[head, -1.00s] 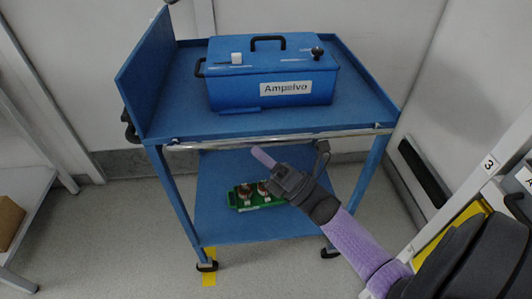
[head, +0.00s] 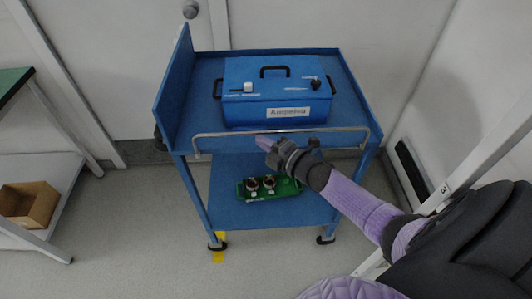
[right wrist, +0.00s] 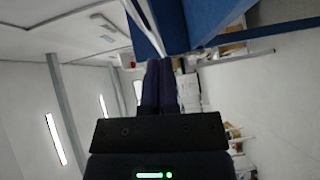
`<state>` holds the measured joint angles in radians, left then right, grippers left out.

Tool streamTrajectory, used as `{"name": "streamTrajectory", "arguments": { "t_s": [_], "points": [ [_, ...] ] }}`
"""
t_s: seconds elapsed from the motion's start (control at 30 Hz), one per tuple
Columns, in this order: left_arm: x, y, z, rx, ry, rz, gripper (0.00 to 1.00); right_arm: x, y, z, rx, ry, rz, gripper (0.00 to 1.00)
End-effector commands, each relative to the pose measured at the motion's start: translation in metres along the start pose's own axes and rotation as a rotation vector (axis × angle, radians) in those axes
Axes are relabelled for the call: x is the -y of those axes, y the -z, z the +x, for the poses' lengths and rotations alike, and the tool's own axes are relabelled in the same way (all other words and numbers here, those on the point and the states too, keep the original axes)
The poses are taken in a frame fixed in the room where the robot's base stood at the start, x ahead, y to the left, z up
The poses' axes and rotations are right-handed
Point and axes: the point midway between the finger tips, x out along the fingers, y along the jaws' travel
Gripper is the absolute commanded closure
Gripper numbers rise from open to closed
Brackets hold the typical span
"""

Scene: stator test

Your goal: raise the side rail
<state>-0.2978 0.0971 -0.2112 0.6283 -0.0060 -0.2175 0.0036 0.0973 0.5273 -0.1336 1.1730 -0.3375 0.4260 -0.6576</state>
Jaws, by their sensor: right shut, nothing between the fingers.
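The blue cart (head: 345,100) stands against the wall in the head view. Its side rail (head: 230,133) is a thin chrome bar along the near side of the top shelf. The bar stands above the shelf's near edge, with its two ends bent down to the cart. My right gripper (head: 262,141) is shut and empty, with its fingertips just under the bar, left of its middle. I cannot tell whether they touch it. In the right wrist view, the shut fingers (right wrist: 160,85) point toward the blue cart. My left gripper is not in view.
A blue lidded box (head: 245,112) with black handles sits on the top shelf. A green tray (head: 284,187) with round parts is on the lower shelf. A side table with a cardboard box (head: 28,204) stands at left. A white frame is at right.

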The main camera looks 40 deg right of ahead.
Motion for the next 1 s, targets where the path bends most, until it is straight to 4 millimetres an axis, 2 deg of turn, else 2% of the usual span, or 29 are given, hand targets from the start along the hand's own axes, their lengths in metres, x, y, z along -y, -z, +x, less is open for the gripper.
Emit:
{"name": "streamTrajectory", "arguments": {
  "t_s": [0.1,0.3,1.0],
  "points": [
    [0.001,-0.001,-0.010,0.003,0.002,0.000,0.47,-0.006,-0.003,0.003,0.000,0.037,0.035,1.00],
    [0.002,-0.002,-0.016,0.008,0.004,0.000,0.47,-0.006,-0.006,0.006,0.000,0.077,0.078,1.00],
    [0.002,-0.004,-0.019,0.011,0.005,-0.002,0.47,-0.007,-0.007,0.007,0.000,0.093,0.094,1.00]
  ]
}}
